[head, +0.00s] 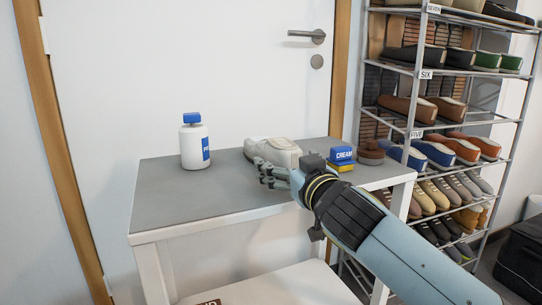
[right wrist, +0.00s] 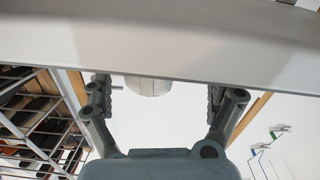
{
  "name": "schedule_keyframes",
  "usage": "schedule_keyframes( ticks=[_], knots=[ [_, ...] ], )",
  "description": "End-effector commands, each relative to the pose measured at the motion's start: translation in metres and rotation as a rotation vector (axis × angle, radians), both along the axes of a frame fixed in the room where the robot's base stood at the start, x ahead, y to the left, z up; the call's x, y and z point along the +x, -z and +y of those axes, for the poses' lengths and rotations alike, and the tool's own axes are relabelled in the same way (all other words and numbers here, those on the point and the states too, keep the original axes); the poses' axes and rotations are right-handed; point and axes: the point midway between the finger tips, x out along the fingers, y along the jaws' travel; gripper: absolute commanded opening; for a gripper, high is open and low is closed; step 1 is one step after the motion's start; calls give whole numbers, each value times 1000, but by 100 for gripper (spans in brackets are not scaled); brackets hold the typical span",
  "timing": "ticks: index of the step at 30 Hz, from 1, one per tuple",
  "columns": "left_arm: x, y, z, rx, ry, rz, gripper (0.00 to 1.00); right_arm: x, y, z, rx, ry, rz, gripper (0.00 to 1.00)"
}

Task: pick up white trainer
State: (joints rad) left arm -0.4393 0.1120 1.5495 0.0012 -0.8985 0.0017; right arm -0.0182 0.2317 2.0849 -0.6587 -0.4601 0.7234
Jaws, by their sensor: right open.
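The white trainer (head: 272,151) lies on the grey-topped table (head: 195,207), near the back, with part of it hidden behind my right gripper. My right gripper (head: 263,172) is open and empty at the near side of the trainer, by the table's front edge. In the right wrist view my open right gripper (right wrist: 160,98) has its fingers spread wide. A pale rounded end, likely the trainer (right wrist: 148,86), shows between them, closer to the left finger. It is partly hidden by the table edge (right wrist: 160,48). My left gripper is not in view.
A white bottle with a blue cap (head: 194,143) stands left on the table. A blue and yellow cream box (head: 341,158) and a brown shoe (head: 370,152) are right of the trainer. A shoe rack (head: 412,130) stands at the right. The table's left front is clear.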

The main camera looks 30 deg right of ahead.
Motion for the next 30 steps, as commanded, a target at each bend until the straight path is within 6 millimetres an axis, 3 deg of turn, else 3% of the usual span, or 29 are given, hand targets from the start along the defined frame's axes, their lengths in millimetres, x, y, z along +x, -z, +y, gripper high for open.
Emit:
schedule_keyframes(
  ticks=[9,17,30],
  knots=[
    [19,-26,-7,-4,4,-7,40,42,5,-15,0,0,2,93],
    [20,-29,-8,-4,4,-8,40,45,4,-15,0,-1,2,93],
    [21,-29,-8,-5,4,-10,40,45,5,-15,1,-1,3,37]
  ],
)
